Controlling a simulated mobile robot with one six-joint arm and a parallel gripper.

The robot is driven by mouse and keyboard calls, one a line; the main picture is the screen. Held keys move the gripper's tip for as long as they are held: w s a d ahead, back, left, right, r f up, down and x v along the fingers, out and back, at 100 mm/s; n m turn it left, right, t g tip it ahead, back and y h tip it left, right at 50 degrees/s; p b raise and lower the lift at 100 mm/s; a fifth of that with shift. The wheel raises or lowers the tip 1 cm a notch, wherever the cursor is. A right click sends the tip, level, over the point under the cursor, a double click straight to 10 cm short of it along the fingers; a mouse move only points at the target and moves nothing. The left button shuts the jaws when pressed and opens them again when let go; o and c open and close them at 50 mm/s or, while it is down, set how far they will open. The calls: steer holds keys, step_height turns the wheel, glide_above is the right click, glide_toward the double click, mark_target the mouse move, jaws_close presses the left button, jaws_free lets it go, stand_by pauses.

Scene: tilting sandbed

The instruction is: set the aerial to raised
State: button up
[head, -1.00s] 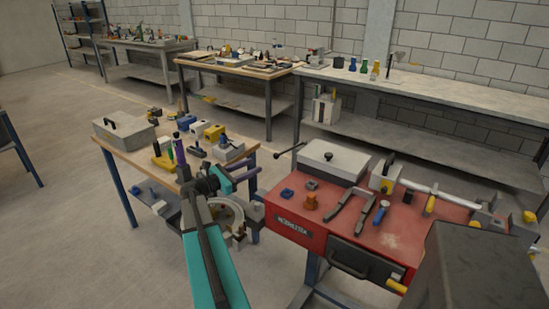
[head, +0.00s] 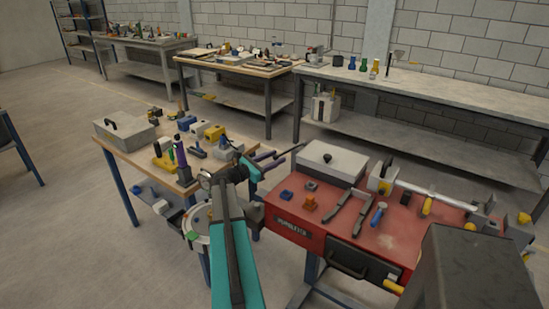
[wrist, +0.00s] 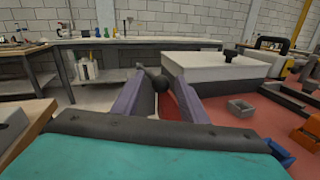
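A dark rod with a rounded end, which looks like the aerial (head: 292,150), juts out low and slanted at the left rear corner of the red-topped bench (head: 395,240). In the wrist view the dark rod (wrist: 157,80) shows between the far ends of my purple fingers. My gripper (head: 272,158) reaches over the gap between the wooden table and the red bench, pointing at the rod. The fingers (wrist: 156,72) are apart. I cannot tell whether they touch the rod. Its mount is hidden.
A grey lidded box (head: 332,162) stands on the red bench just right of my gripper. Pliers, a blue-handled tool and small blocks lie in front of it. The wooden table (head: 140,160) at left carries several parts. A long workbench (head: 430,98) stands behind.

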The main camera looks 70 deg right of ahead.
steer(key=shift+s+d, duration=0.15)
steer(key=shift+d, duration=0.2)
